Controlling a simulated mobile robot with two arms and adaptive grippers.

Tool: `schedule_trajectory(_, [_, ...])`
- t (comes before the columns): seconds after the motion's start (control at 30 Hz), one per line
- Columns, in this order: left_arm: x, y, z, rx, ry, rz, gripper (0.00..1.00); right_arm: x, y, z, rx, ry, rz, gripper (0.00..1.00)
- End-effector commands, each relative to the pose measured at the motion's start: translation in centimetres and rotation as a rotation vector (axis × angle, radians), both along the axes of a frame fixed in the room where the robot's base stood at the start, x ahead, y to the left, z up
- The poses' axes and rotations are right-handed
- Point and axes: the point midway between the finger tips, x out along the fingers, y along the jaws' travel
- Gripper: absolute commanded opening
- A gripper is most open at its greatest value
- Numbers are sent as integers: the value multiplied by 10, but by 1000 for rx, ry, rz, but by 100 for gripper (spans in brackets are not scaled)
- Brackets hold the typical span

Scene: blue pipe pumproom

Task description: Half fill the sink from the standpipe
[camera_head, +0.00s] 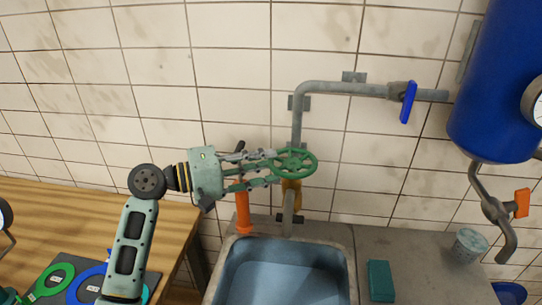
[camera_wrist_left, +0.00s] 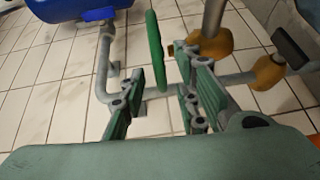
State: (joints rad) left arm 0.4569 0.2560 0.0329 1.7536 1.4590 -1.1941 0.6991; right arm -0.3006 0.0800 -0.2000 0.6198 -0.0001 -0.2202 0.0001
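The grey standpipe (camera_head: 298,125) runs along the tiled wall and down behind the sink. A green handwheel (camera_head: 297,163) sits on its yellow valve body (camera_head: 291,195). The sink (camera_head: 338,262) is below, with a bluish inside; I cannot tell its water level. My left gripper (camera_head: 278,165) is at the handwheel's left side. In the left wrist view, the wheel (camera_wrist_left: 155,50) shows edge-on between the spread fingers of the left gripper (camera_wrist_left: 158,105), with gaps on both sides. The left gripper is open. My right gripper is not in view.
An orange upright piece (camera_head: 243,210) stands just below my left gripper. A wooden table (camera_head: 100,210) is at left. A teal block (camera_head: 380,281) and a grey cup (camera_head: 469,246) stand on the counter right. A blue tank (camera_head: 495,90) hangs above. A blue lever (camera_head: 408,102) is on the upper pipe.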

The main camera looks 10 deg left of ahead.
Motion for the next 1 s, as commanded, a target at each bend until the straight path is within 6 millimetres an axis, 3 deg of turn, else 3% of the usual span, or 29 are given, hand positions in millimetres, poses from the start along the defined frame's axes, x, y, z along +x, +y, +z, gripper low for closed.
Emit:
schedule_trajectory(0.2, [9,-16,0,0,0,1,29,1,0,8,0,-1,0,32])
schedule_trajectory(0.47, [10,-17,-2,1,-1,2,29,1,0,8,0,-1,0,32])
schedule_trajectory(0.8, [10,-17,-2,1,-1,2,0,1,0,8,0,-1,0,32])
schedule_trajectory(1.0, [10,-17,-2,1,0,1,0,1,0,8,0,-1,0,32])
